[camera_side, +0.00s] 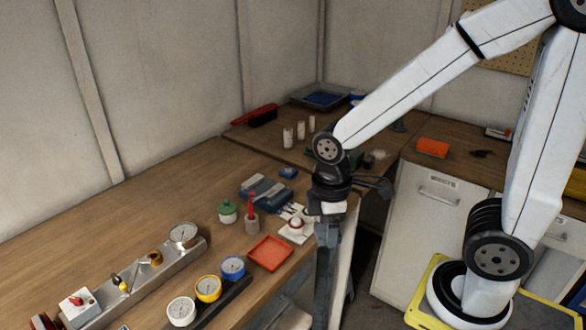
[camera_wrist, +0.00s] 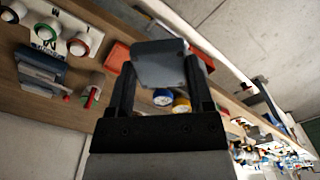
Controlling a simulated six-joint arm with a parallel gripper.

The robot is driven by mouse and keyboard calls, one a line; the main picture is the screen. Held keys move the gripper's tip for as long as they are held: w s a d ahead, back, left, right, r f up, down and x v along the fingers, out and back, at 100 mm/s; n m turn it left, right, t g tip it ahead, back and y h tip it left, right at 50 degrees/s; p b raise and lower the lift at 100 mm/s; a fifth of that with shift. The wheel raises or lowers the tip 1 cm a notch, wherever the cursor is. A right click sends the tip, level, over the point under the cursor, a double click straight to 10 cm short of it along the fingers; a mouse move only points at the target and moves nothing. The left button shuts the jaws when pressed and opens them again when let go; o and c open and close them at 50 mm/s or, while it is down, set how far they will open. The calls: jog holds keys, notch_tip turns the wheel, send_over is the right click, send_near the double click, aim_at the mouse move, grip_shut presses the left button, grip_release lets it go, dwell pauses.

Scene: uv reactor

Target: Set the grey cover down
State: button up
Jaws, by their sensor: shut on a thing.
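My gripper (camera_wrist: 162,78) is shut on the grey cover (camera_wrist: 160,62), a flat squarish plate with rounded corners held between the two dark fingers in the wrist view. In the side view my gripper (camera_side: 327,232) hangs down near the front edge of the wooden bench, right of the red-orange tray (camera_side: 270,253). The cover is hard to make out there against the dark fingers. In the wrist view the tray (camera_wrist: 115,58) shows partly behind the cover. A blue-grey box (camera_side: 267,192) lies on the bench behind the tray.
A white device with a round knob (camera_side: 295,228), a red-topped holder (camera_side: 251,218) and a green-lidded pot (camera_side: 228,211) stand close to the tray. Blue (camera_side: 233,267) and yellow (camera_side: 208,288) gauges sit left of it. The bench's left rear (camera_side: 130,220) is clear.

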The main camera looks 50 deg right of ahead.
jog(key=shift+w+a+f, duration=0.1)
jog(key=shift+w+f, duration=0.15)
jog(key=shift+w, duration=0.3)
jog(key=shift+w+f, duration=0.2)
jog(key=shift+w, duration=0.3)
jog(key=w+f, duration=0.3)
jog(key=w, duration=0.3)
send_over(271, 254)
jog(key=s, duration=0.1)
notch_tip(271, 254, down, 4)
jog(key=shift+s+f, duration=0.15)
jog(key=shift+w+f, duration=0.5)
jog(key=shift+f, duration=0.05)
jog(key=shift+w+f, duration=0.2)
jog(key=shift+f, duration=1.6)
jog(key=shift+f, duration=0.15)
